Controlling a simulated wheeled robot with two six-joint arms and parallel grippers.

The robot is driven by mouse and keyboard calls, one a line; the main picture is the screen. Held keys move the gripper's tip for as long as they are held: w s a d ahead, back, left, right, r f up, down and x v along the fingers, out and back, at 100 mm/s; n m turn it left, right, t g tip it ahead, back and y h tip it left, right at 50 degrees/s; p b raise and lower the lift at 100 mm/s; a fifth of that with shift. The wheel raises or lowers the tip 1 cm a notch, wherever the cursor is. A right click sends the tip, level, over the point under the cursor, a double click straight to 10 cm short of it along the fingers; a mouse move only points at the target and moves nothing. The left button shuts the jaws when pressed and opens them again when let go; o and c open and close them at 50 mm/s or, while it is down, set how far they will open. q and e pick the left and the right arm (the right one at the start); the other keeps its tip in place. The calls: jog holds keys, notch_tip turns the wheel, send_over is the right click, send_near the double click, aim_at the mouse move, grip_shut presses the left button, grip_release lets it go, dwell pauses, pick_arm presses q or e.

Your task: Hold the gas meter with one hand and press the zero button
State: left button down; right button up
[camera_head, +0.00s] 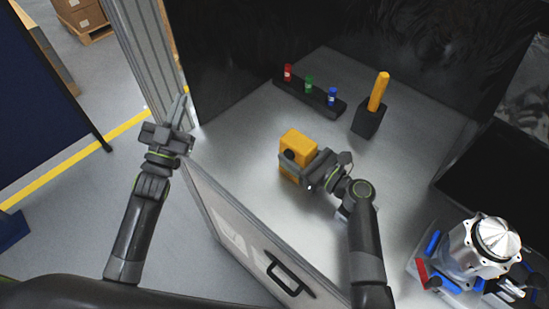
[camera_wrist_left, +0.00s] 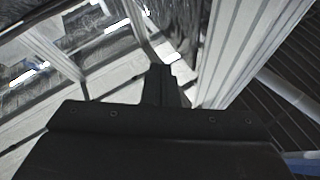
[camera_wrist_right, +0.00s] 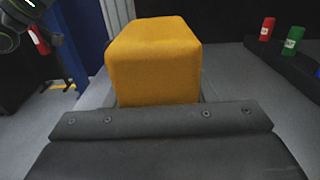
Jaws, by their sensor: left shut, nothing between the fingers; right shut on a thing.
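The gas meter is a yellow box (camera_head: 297,146) with a dark round spot on its side, over the grey work surface in the head view. My right gripper (camera_head: 303,168) is shut on it from the right. The yellow gas meter (camera_wrist_right: 153,58) fills the middle of the right wrist view, beyond the gripper body. The zero button cannot be made out. My left gripper (camera_head: 180,110) is shut and empty, raised at the left outside the work surface, its fingers pointing up in the picture. In the left wrist view its dark fingers (camera_wrist_left: 163,85) are together.
A black rack (camera_head: 310,97) with red, green and blue small bottles stands at the back. Right of it a black holder (camera_head: 369,119) carries a yellow-handled item (camera_head: 378,91). A metal housing (camera_head: 483,246) sits at the right. A panel with a black handle (camera_head: 288,275) borders the front.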

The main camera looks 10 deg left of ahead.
pick_arm(q)
jog(key=s+d+f+m+g+h, duration=0.1)
jog(key=s+d+m+g+h, duration=0.1)
jog(key=d+m+g+h, duration=0.45)
jog(key=s+d+f+m+g+h, duration=0.1)
jog(key=s+m+g+h, duration=0.15)
jog(key=m+h, duration=0.75)
jog(key=s+d+f+m+g+y, duration=0.2)
jog(key=s+f+m+g+y, duration=0.2)
jog(key=f+m+g, duration=0.5)
jog(key=s+m+g, duration=0.1)
jog(key=m, duration=0.2)
jog(key=shift+d+g, duration=0.3)
jog(key=shift+d, duration=0.05)
jog(key=shift+d, duration=0.1)
